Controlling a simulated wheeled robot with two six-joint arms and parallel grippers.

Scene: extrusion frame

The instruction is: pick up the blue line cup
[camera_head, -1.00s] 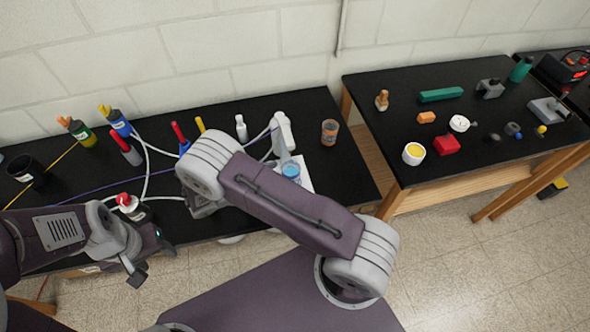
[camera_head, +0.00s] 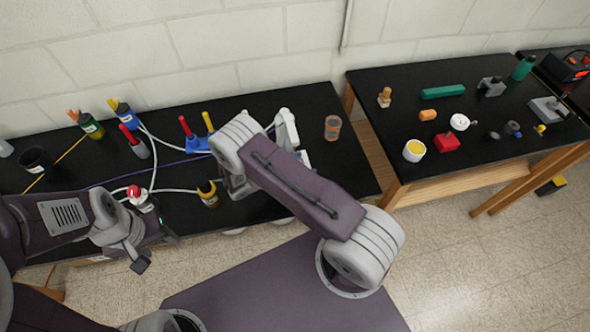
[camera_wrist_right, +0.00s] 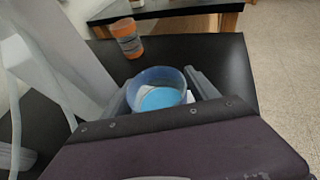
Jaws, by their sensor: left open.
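The blue line cup (camera_wrist_right: 158,92) is a clear blue-tinted cup with light blue inside, upright in the right wrist view. My right gripper (camera_wrist_right: 158,84) has one finger on each side of it. The fingers look very close to the cup's sides, but I cannot tell if they touch it. In the head view my right arm hides most of that cup and the right fingertips. My left gripper (camera_head: 155,250) is open at the front edge of the left table, in front of a red-capped bottle (camera_head: 138,195).
An orange-brown cup (camera_head: 332,127) stands on the left black table (camera_head: 352,165), also in the right wrist view (camera_wrist_right: 127,37). A white device (camera_head: 287,128) is beside the right gripper. Bottles, pens and cables lie left. The right table (camera_head: 400,92) holds small items.

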